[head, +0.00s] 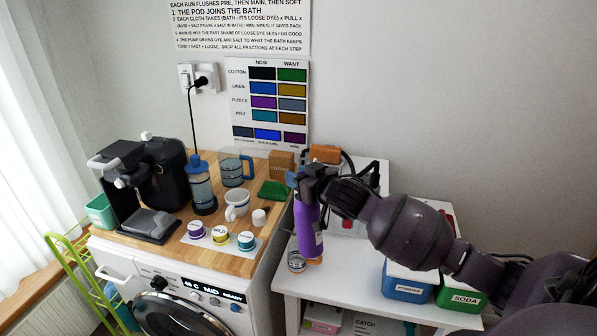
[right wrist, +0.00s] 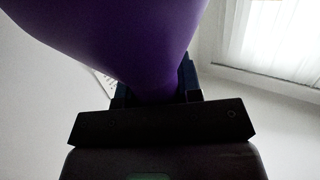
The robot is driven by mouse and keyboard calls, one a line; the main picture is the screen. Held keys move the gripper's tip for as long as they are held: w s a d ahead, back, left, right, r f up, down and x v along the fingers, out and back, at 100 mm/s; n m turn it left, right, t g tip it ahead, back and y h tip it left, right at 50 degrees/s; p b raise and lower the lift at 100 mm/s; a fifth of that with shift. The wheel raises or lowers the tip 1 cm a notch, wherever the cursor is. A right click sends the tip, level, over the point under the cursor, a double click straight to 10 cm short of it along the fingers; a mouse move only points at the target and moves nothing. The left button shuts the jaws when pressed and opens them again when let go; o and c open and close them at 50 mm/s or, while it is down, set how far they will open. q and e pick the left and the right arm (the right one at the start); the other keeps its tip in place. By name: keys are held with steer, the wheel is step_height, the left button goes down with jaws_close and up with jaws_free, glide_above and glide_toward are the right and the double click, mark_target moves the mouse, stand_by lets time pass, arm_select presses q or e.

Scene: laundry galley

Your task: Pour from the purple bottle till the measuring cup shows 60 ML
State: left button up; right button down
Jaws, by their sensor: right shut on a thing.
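The purple bottle (head: 307,232) hangs below my right gripper (head: 309,186) in the head view, close to vertical, above the left end of the white table. The gripper is shut on it. In the right wrist view the purple bottle (right wrist: 120,40) fills the upper part, between the dark fingers (right wrist: 158,92). A small clear cup (head: 296,262), likely the measuring cup, stands on the table just below and left of the bottle. An orange part shows beside the cup under the bottle. The cup's reading and any liquid flow are too small to tell. My left gripper is out of view.
Powder (head: 405,284) and soda (head: 460,292) boxes stand on the table (head: 345,272) at right.

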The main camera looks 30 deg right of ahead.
mark_target(300, 221)
steer(key=shift+f+g, duration=0.4)
steer(key=shift+f, duration=0.75)
steer(key=shift+s+f+g, duration=0.1)
steer(key=shift+f+g, duration=0.45)
steer(key=shift+f, duration=1.85)
steer(key=shift+s+f+g, duration=0.1)
steer(key=shift+f+g, duration=0.45)
steer(key=shift+f, duration=1.8)
steer(key=shift+f+g+h, duration=0.3)
steer(key=shift+g, duration=0.1)
steer(key=shift+s+f+g, duration=0.1)
steer(key=shift+f+g, duration=0.8)
steer(key=shift+g, duration=0.1)
steer(key=shift+s+f+g, duration=0.15)
steer(key=shift+f+g, duration=1.45)
steer(key=shift+f, duration=0.45)
